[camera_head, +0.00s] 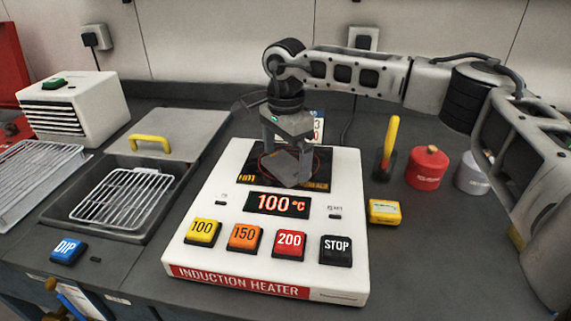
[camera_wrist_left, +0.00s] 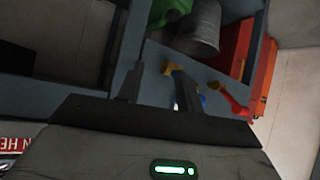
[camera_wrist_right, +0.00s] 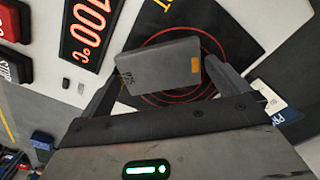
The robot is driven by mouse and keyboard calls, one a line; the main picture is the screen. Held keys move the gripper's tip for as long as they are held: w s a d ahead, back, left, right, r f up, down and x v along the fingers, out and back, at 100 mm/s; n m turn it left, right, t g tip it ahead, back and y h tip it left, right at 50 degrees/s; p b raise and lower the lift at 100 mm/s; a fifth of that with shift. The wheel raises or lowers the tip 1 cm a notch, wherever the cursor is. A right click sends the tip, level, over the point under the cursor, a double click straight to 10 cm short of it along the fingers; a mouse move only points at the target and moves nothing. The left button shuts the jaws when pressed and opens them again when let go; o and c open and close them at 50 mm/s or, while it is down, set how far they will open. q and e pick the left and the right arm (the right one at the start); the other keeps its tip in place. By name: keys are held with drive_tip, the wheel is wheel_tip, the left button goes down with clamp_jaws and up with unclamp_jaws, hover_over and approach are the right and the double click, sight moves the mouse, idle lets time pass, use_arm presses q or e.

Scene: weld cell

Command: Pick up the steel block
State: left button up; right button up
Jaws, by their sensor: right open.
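The steel block (camera_wrist_right: 170,72) is a grey slab with dark lettering and an orange patch. It is over the red rings of the induction heater's plate (camera_wrist_right: 225,30). My right gripper (camera_wrist_right: 160,85) is open, with one finger on each side of the block; I cannot tell whether they touch it. In the head view the right gripper (camera_head: 289,155) points down over the heater (camera_head: 225,230), and its fingers partly hide the block (camera_head: 285,170). My left gripper (camera_wrist_left: 158,85) is open and empty in the left wrist view, away from the block.
The heater display (camera_head: 275,204) reads 100 °C, above several buttons. A tank with a wire rack (camera_head: 122,198) and a yellow-handled lid (camera_head: 185,130) stands left. A yellow box (camera_head: 384,211), a red canister (camera_head: 427,168) and a yellow-handled tool (camera_head: 391,140) stand right.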

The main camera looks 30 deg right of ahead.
drive_tip(key=shift+f, duration=0.4)
drive_tip(key=c, duration=1.2)
drive_tip(key=shift+r, duration=0.1)
drive_tip(key=shift+c, duration=1.2)
drive_tip(key=shift+w+r, duration=0.1)
